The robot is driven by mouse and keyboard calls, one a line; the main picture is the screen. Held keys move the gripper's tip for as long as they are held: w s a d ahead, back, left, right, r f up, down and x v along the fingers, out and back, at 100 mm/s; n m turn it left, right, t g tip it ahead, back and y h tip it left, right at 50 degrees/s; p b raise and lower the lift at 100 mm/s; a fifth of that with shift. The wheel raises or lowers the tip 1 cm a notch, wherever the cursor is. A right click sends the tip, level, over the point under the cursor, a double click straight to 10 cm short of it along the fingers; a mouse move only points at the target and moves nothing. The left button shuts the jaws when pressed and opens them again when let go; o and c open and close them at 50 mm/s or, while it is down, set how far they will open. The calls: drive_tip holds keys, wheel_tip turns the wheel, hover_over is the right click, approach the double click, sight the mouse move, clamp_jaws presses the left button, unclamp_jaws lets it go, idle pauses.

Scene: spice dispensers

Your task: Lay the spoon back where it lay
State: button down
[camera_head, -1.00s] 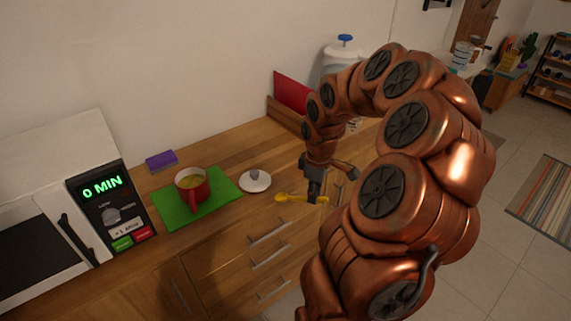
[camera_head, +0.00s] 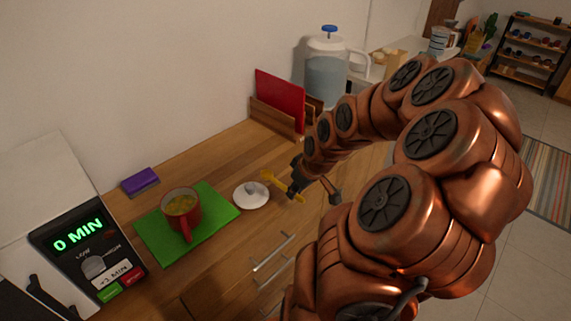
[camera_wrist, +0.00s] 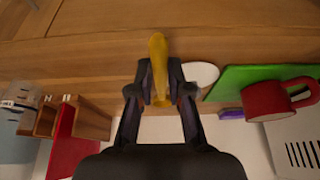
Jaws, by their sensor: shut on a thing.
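The yellow spoon (camera_head: 281,183) is held in my gripper (camera_head: 296,186) near the counter's front edge, just right of the white lid. In the wrist view the spoon (camera_wrist: 158,62) sits between the two dark fingers of my gripper (camera_wrist: 160,95), which are shut on it. The spoon's far end points toward the counter's edge in that view. I cannot tell whether it touches the wooden counter (camera_head: 225,160).
A red mug (camera_head: 181,212) with yellowish contents stands on a green mat (camera_head: 215,208). The white lid (camera_head: 251,196) lies beside it. A purple sponge (camera_head: 140,181), a microwave (camera_head: 85,245), a red board (camera_head: 279,98) in a wooden holder and a water jug (camera_head: 326,70) stand around. Bare counter lies behind the lid.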

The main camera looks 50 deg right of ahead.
drive_tip(key=p, duration=0.5)
hover_over(289, 173)
drive_tip(key=s, duration=0.1)
drive_tip(key=shift+s+d+f, duration=0.1)
drive_tip(key=shift+s+f, duration=0.1)
drive_tip(key=shift+f, duration=0.4)
drive_tip(key=shift+f+p, duration=0.9)
drive_tip(key=shift+f, duration=0.9)
drive_tip(key=c, duration=1.1)
unclamp_jaws()
drive_tip(key=shift+s+r, duration=0.1)
drive_tip(key=b+v, duration=0.3)
drive_tip(key=v, duration=0.8)
drive_tip(key=shift+r+b, duration=0.35)
